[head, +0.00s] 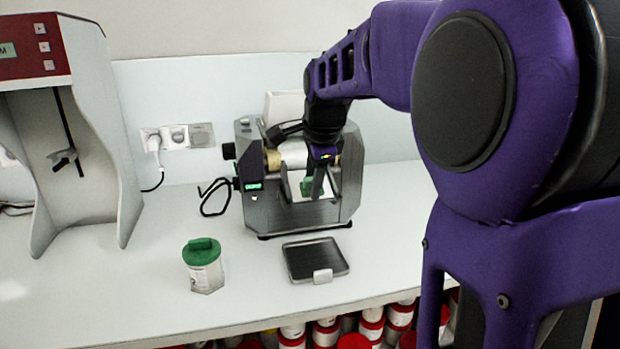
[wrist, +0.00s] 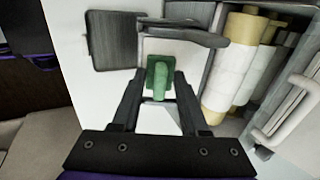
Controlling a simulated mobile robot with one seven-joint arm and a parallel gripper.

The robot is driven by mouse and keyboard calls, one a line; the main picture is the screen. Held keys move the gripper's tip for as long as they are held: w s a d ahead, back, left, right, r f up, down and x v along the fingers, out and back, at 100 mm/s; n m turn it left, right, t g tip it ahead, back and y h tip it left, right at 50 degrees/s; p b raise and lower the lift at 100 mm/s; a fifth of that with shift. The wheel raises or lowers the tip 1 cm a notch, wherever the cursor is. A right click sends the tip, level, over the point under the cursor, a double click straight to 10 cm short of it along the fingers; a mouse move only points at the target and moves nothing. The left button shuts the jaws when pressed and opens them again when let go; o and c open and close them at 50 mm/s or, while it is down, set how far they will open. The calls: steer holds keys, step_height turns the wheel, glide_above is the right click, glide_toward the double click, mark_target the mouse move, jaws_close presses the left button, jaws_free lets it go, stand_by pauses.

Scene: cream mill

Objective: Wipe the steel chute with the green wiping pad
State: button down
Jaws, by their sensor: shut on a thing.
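The green wiping pad (wrist: 158,76), with a raised green grip, is between the fingers of my gripper (wrist: 158,88) in the wrist view. My gripper is shut on it. In the head view the pad (head: 308,187) shows partly behind my gripper (head: 319,182), at the front of the mill. The steel chute (wrist: 194,58) appears as a pale plate with dark side walls, just beyond and under the pad. Whether the pad touches it, I cannot tell. In the head view my gripper hides much of the chute.
The grey mill (head: 233,207) has pale rollers (wrist: 234,62) close beside my gripper. A dark tray (head: 315,258) lies in front of it. A jar with a green lid (head: 203,265) stands to the left. A red-and-white machine (head: 105,130) stands far left.

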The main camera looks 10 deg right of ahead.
steer(key=shift+s+f, duration=0.15)
steer(key=shift+s, duration=0.05)
steer(key=w+r+p, duration=0.2)
steer(key=w+p, duration=0.1)
steer(key=shift+w+p, duration=0.45)
steer(key=shift+p, duration=0.05)
steer(key=s+f+b, duration=0.1)
steer(key=s+b, duration=0.1)
steer(key=shift+s+f, duration=0.3)
steer(key=shift+f, duration=0.05)
steer(key=shift+s+f+b, duration=0.25)
steer(key=shift+s+b, duration=0.35)
steer(key=shift+s, duration=0.05)
steer(key=w+r+p, duration=0.2)
steer(key=w+p, duration=0.1)
steer(key=shift+w+p, duration=0.45)
steer(key=shift+w, duration=0.05)
steer(key=shift+s+f+b, duration=0.65)
steer(key=shift+s+b, duration=0.3)
steer(key=shift+s, duration=0.05)
steer(key=shift+s+f+b, duration=0.2)
steer(key=shift+s+b, duration=0.1)
steer(key=shift+s, duration=0.2)
steer(key=shift+s+f+b, duration=0.15)
steer(key=shift+s+b, duration=0.15)
steer(key=shift+s, duration=0.2)
